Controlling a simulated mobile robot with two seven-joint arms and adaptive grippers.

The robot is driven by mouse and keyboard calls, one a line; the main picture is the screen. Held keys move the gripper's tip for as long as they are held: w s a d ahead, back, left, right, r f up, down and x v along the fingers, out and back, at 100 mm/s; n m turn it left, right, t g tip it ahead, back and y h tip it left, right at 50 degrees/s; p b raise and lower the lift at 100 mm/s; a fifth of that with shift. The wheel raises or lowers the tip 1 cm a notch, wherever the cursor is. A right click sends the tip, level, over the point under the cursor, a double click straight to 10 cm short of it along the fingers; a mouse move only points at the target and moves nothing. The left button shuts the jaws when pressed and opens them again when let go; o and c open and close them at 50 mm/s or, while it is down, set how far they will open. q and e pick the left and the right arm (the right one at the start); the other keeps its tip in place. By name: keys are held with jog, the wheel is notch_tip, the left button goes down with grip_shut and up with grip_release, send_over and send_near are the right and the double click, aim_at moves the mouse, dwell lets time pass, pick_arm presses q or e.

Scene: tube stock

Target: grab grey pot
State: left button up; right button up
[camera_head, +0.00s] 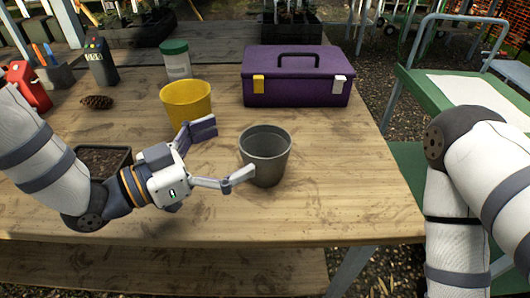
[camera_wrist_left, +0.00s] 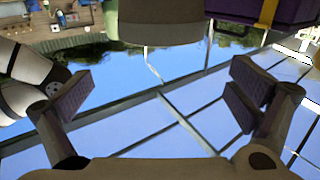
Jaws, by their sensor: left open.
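The grey pot (camera_head: 268,160) stands upright and looks empty on the wooden table, right of the middle of my reach. My left gripper (camera_head: 224,152) is open and comes in from the left. Its far finger is behind and left of the pot; its near fingertip overlaps the pot's lower left side in the picture. Whether it touches cannot be told. In the left wrist view the pot (camera_wrist_left: 160,20) shows at the top middle, beyond the spread fingers of the gripper (camera_wrist_left: 160,92), with nothing between them. My right gripper is not in view; only my right arm shows.
A yellow pot (camera_head: 186,105) stands behind my left gripper. A purple toolbox (camera_head: 298,80) is behind the grey pot. A green-lidded jar (camera_head: 175,60), a pine cone (camera_head: 96,102) and a dark tray (camera_head: 122,154) are left. The table (camera_head: 350,190) is clear right of the pot.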

aim_at(285, 133)
pick_arm(q)
notch_tip(285, 133, down, 3)
jog(key=x, duration=0.7)
jog(key=shift+w+d+r, duration=0.15)
jog(key=shift+w+d, duration=0.1)
jog(key=c, duration=1.2)
